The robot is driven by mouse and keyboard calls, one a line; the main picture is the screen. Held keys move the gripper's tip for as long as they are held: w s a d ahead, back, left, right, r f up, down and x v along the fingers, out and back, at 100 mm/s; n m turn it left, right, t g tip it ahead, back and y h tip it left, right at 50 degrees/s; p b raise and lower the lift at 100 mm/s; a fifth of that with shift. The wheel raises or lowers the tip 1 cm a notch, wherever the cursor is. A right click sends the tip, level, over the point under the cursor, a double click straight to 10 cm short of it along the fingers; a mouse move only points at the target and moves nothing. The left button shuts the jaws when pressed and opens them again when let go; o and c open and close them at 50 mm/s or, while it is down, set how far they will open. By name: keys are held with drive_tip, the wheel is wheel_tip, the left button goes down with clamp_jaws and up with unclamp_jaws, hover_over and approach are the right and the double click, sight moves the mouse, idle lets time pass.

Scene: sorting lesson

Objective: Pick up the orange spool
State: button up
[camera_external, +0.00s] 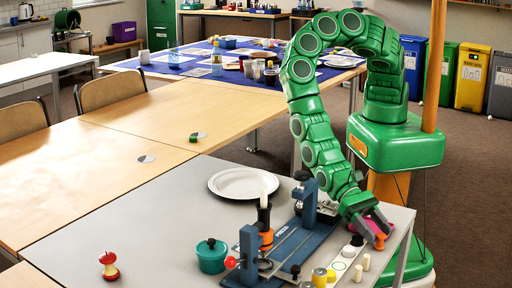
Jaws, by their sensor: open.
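A small orange spool (380,242) stands near the right edge of the grey table (160,215). My gripper (376,228) is open and points down just above and beside the spool, with its fingertips close to it. I cannot tell whether the fingers touch it or reach around it. The gripper partly hides a pink object (356,228) behind it.
A blue press-like fixture (290,245) with an orange-banded black stack stands left of my gripper. Small yellow and cream pieces (320,276) lie in front.

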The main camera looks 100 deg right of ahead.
sight(380, 242)
drive_tip(key=shift+x, duration=1.4)
drive_tip(key=shift+r, duration=0.1)
drive_tip(key=shift+c, duration=0.3)
clamp_jaws()
